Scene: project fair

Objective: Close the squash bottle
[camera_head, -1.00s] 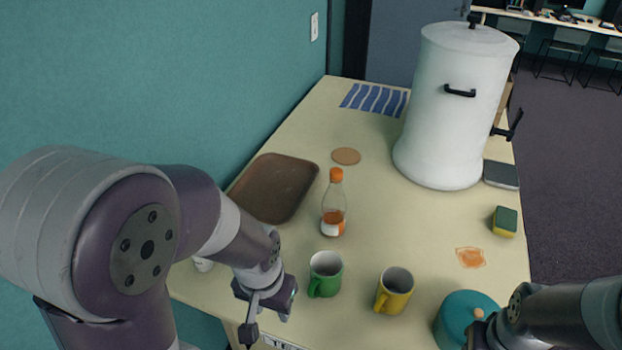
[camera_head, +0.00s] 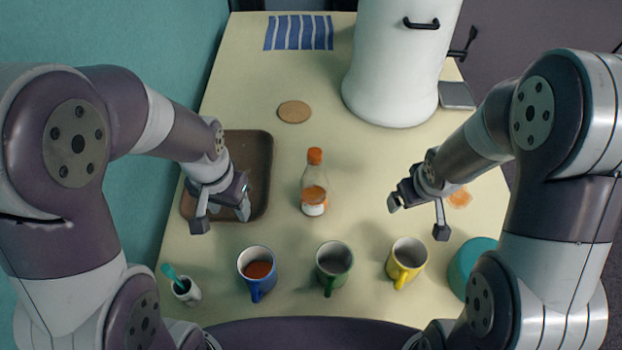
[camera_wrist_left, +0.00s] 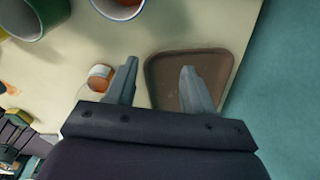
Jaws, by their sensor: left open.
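The squash bottle (camera_head: 314,190) stands upright mid-table, clear with some orange liquid and a white-and-orange label. An orange cap (camera_head: 315,156) sits at its top; I cannot tell whether it is fully shut. The bottle also shows in the left wrist view (camera_wrist_left: 98,82), left of the fingers. My left gripper (camera_head: 222,221) is open and empty above the brown tray, left of the bottle and apart from it. Its spread fingers show in the left wrist view (camera_wrist_left: 159,80). My right gripper (camera_head: 417,218) is open and empty, right of the bottle.
The brown tray (camera_head: 262,150) lies left. Blue (camera_head: 257,285), green (camera_head: 328,287) and yellow (camera_head: 399,281) mugs line the near side. A teal pot (camera_head: 468,262) stands near right, a small white cup (camera_head: 190,295) near left. A white urn (camera_head: 392,85) and cork coaster (camera_head: 294,111) are behind.

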